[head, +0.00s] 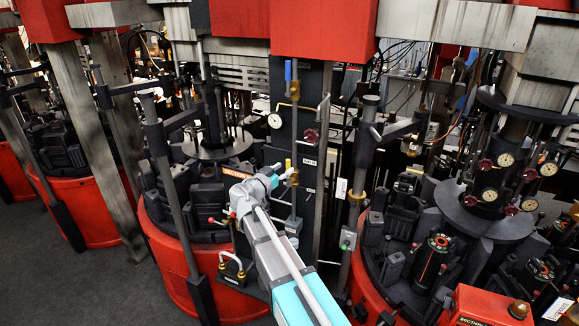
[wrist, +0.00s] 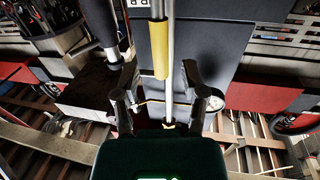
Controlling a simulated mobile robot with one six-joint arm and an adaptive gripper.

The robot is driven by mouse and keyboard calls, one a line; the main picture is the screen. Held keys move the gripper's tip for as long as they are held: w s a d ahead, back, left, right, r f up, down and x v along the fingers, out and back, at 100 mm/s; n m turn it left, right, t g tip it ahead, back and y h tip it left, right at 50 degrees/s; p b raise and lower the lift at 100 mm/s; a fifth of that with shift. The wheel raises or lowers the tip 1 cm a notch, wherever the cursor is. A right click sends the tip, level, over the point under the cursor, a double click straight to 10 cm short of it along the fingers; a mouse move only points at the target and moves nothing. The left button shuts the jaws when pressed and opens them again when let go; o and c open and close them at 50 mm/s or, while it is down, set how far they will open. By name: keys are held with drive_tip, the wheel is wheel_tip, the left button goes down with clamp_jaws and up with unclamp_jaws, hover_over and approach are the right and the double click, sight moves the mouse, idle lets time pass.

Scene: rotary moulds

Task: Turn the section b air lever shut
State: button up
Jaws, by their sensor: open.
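A yellow lever handle (head: 288,163) shows just beyond my gripper (head: 277,176) at the dark upright panel of the middle section. I cannot read a label that confirms it as the section b air lever. In the wrist view a yellow sleeve (wrist: 159,48) lies in line with a silver pipe, ahead of and between the two fingers of my gripper (wrist: 160,85). The fingers are spread apart and nothing is clamped. The handle's pivot is hard to make out.
A blue handle (head: 288,72) stands upright higher on the panel. A round gauge (head: 275,120) and a dark red handwheel (head: 311,135) are close by. Vertical pipes and posts crowd both sides. Grey floor (head: 60,270) is free at the left.

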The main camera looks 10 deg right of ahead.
drive_tip(key=shift+x, duration=1.45)
clamp_jaws()
drive_tip(key=shift+d, duration=0.1)
